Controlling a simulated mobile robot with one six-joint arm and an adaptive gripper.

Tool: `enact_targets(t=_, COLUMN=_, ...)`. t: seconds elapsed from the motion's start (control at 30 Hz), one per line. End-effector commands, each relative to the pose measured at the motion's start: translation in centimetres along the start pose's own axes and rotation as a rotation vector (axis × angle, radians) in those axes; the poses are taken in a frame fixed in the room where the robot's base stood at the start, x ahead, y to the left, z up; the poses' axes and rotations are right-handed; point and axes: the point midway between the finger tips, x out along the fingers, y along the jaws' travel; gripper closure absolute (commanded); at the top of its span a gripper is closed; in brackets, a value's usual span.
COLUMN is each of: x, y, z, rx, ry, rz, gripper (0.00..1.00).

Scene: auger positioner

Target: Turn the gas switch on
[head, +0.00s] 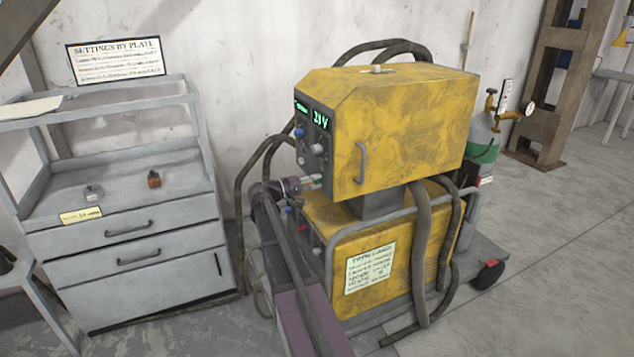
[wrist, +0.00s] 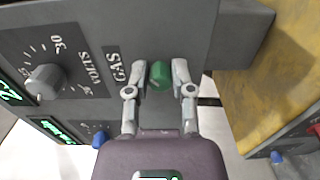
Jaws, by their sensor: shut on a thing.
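The gas switch is a green knob (wrist: 160,74) beside the "GAS" label on the dark front panel (wrist: 205,35) of the yellow welding unit (head: 405,120). My gripper (wrist: 160,78) is shut on this green knob, with one finger on each side of it. In the head view my gripper (head: 311,183) reaches the lower part of the upper unit's panel. The knob cannot be made out clearly there. Its pointer mark cannot be read in the wrist view.
A grey volts knob (wrist: 45,78) with a dial and lit green displays (wrist: 52,128) are near the gas switch. A lower yellow unit (head: 375,250) stands below. A grey drawer cabinet (head: 130,245) is at left, and a green gas cylinder (head: 483,145) is behind at right.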

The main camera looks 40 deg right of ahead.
Motion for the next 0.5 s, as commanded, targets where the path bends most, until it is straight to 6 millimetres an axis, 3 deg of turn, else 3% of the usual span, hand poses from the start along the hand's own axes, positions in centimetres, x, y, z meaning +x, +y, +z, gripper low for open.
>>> enact_targets(t=0.5, x=0.06, y=-0.10, z=-0.01, rx=0.037, ry=-0.001, rz=-0.004, gripper=1.00)
